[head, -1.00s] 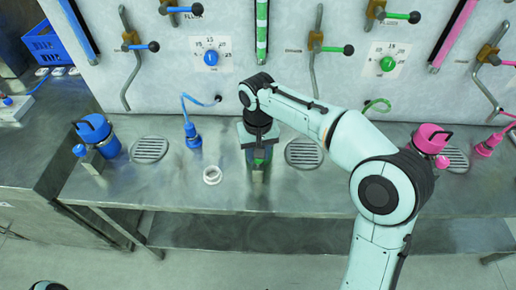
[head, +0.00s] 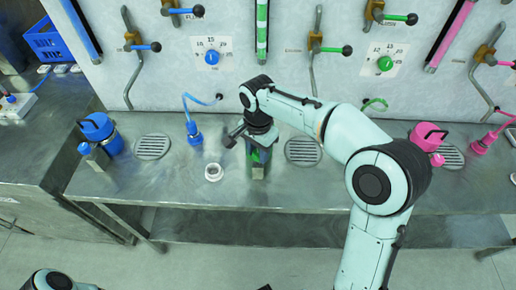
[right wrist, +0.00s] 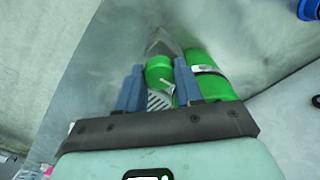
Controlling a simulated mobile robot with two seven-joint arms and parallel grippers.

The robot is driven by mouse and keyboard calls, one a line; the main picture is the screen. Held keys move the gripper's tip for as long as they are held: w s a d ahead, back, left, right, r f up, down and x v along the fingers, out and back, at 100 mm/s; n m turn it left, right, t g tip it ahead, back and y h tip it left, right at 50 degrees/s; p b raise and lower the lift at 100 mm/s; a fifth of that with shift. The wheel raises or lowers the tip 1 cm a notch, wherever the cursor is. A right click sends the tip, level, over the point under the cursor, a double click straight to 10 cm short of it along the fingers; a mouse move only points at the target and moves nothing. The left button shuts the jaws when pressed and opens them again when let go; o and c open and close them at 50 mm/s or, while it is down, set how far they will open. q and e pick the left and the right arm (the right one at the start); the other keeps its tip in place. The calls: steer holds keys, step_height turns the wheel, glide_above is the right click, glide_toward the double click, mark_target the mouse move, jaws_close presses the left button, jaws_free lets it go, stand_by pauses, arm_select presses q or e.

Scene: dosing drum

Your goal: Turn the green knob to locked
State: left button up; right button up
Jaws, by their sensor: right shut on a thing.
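The green knob (right wrist: 158,74) is a rounded green piece between the two blue fingers of my right gripper (right wrist: 160,80) in the right wrist view. The gripper is shut on it from above. A pointed metal piece shows just beyond the knob. A green canister (right wrist: 215,78) with a pale band stands close beside the right finger. In the head view my right gripper (head: 261,148) hides the knob and most of the canister; a metal block (head: 257,173) shows in front below it. I cannot read any locked mark. My left gripper is out of view.
A white ring (head: 213,172) lies on the steel bench left of the gripper. Round drain grates (head: 152,147) flank the spot. A blue canister (head: 100,135) stands left, a pink one (head: 426,136) right. A green dial (head: 385,63) is on the wall panel behind.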

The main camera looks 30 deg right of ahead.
mark_target(258, 153)
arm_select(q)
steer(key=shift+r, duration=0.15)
arm_select(e)
steer(key=shift+r+m, duration=0.1)
steer(key=shift+m, duration=0.7)
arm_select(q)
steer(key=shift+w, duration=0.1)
arm_select(e)
steer(key=o, duration=1)
steer(key=shift+o, duration=0.2)
arm_select(q)
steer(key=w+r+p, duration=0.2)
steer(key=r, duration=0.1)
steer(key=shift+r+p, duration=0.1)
steer(key=shift+p, duration=0.3)
arm_select(e)
step_height(258, 153, up, 13)
steer(key=shift+r, duration=0.15)
